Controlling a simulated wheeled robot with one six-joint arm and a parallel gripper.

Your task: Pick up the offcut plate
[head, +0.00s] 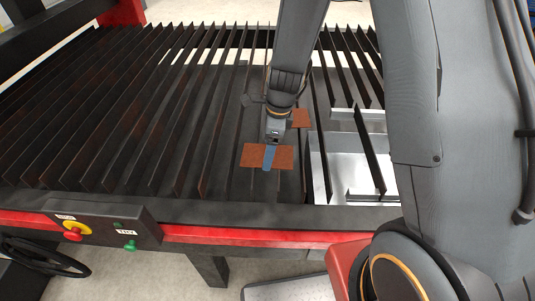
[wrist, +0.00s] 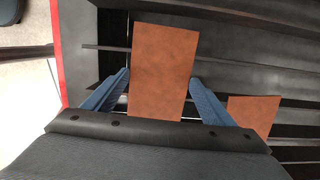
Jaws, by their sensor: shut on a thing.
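A rust-brown offcut plate (head: 284,158) is in my gripper (head: 268,158), over the slatted bed of the table. In the wrist view the plate (wrist: 163,62) lies between the two blue fingers (wrist: 158,80), which are shut on its two sides. One blue finger crosses the middle of the plate in the head view. The near end of the plate is hidden behind the gripper body in the wrist view. I cannot tell how far it is above the slats. A second rust-brown plate (head: 300,118) lies behind and to the right; it also shows in the wrist view (wrist: 253,112).
Upright dark slats (head: 120,110) fill the table's left and middle. A bright metal tray (head: 340,165) shows between slats at right. The red front rail (head: 240,236) carries a control box (head: 105,225) with a red and a green button.

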